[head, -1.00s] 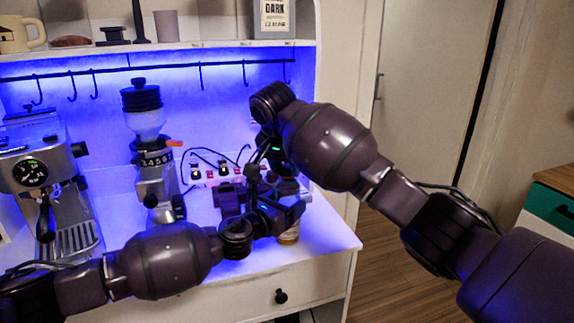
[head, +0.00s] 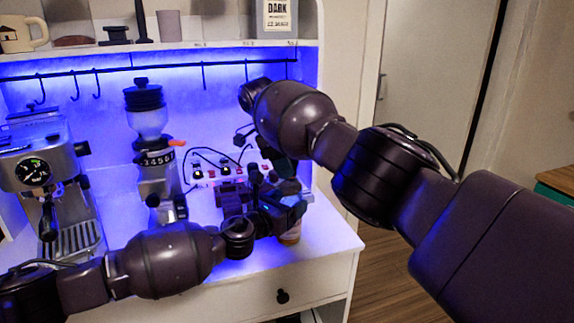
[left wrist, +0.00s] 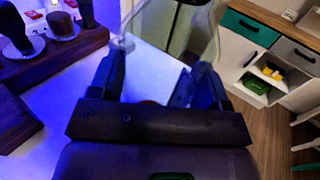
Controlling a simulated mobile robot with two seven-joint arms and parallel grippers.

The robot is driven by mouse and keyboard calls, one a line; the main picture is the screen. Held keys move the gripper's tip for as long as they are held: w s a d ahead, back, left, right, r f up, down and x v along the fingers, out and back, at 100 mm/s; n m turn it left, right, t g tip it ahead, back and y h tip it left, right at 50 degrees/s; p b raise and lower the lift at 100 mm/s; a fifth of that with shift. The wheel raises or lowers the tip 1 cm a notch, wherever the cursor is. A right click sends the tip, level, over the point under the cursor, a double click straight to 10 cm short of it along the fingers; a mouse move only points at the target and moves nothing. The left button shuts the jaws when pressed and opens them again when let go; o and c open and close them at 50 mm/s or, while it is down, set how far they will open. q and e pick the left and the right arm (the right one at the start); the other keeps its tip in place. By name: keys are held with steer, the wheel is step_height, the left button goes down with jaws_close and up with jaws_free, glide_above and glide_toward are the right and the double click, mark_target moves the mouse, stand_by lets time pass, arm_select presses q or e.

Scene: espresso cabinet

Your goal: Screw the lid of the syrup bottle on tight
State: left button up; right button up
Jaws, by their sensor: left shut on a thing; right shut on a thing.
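The syrup bottle (head: 291,236) stands upright near the right front corner of the cabinet top. In the head view only its amber lower part shows, below my left gripper (head: 284,205). That gripper is shut on the bottle from the left. In the left wrist view its two fingers (left wrist: 158,85) reach forward, with a small orange-brown patch between them. My right gripper (head: 280,168) is just above the left one, over the bottle's top, shut on the lid. The lid itself is hidden by the grippers, so how it sits on the bottle's neck cannot be seen.
A coffee grinder (head: 150,150) and an espresso machine (head: 45,175) stand to the left. A power strip with cables (head: 205,175) lies behind the grippers. A shelf and a hook rail (head: 110,72) run above. The worktop's right edge is close to the bottle.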

steer(key=shift+m, duration=0.3)
steer(key=o, duration=0.9)
steer(key=shift+s+d+r, duration=0.1)
steer(key=shift+r, duration=2.1)
steer(key=shift+c, duration=0.3)
